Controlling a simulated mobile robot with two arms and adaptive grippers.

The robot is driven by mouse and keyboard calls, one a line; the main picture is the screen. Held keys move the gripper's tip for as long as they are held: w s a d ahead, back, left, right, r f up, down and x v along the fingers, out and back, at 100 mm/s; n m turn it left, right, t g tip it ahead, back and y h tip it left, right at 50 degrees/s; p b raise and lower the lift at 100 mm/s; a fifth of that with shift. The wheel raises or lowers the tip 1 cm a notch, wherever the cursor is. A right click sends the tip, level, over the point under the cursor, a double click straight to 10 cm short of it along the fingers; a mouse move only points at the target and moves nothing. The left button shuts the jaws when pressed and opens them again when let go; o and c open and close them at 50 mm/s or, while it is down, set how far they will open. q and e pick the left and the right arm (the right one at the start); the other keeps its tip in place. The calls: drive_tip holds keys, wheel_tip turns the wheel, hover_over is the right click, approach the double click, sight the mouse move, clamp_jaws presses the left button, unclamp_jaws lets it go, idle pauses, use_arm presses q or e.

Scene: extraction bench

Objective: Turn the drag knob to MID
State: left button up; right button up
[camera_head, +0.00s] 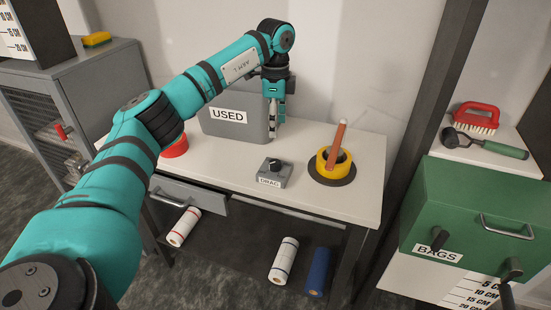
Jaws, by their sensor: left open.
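The drag knob (274,164) is a small dark knob on top of a grey box labelled DRAG (270,181). The box sits near the front edge of the white bench top. The knob's setting is too small to read, and I cannot make out a MID mark. My left gripper (273,131) hangs pointing down behind the knob, in front of the grey USED bin (215,128). It is open, apart from the knob, and I see nothing in it. My right gripper is not in view.
Right of the box, a yellow tape roll (341,161) sits on a dark disc with an orange stick upright in it. A red round item (174,149) lies left. An open drawer (187,193) juts out in front. A green BAGS cabinet (470,215) stands right.

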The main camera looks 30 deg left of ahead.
sight(275, 162)
use_arm(q)
wheel_tip(275, 162, down, 12)
drive_tip(key=shift+r+p, duration=0.2)
drive_tip(key=shift+p, duration=0.75)
drive_tip(key=shift+f, duration=0.6)
drive_tip(key=c, duration=1.1)
drive_tip(key=shift+c, duration=0.2)
